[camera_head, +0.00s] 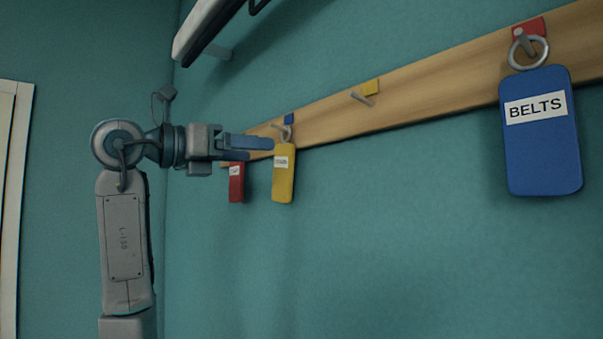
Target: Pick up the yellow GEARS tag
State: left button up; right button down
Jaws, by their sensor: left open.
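A yellow tag (283,178) with a small white label hangs by a ring from a peg under a blue marker (289,118) on the wooden rail. Its label is too small to read surely. My left gripper (270,149) is open and empty. Its fingers point right, and in the picture their tips end just left of the yellow tag's top and ring. Whether they touch it I cannot tell. My right gripper is not in view.
A red tag (236,185) hangs left of the yellow tag, its top hidden behind my left gripper. An empty peg (361,99) has a yellow marker. A blue BELTS tag (543,155) hangs at the right under a red marker.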

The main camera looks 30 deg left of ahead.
aim_at(285, 155)
pick_arm(q)
jog(key=w+p, duration=0.1)
jog(key=w, duration=0.1)
jog(key=w+n+y+p, duration=0.1)
jog(key=w+p, duration=0.1)
jog(key=w, duration=0.1)
jog(key=w+y+p, duration=0.1)
jog(key=w+p, duration=0.1)
jog(key=shift+w+d+r+n+t, duration=0.2)
jog(key=shift+w+r+n+t, duration=0.1)
jog(key=shift+w+r, duration=0.1)
jog(key=shift+w+d, duration=0.1)
jog(key=shift+w, duration=0.15)
jog(key=shift+w+d+f, duration=0.15)
jog(key=shift+w+f, duration=0.05)
jog(key=shift+s, duration=0.15)
jog(key=c, duration=1.1)
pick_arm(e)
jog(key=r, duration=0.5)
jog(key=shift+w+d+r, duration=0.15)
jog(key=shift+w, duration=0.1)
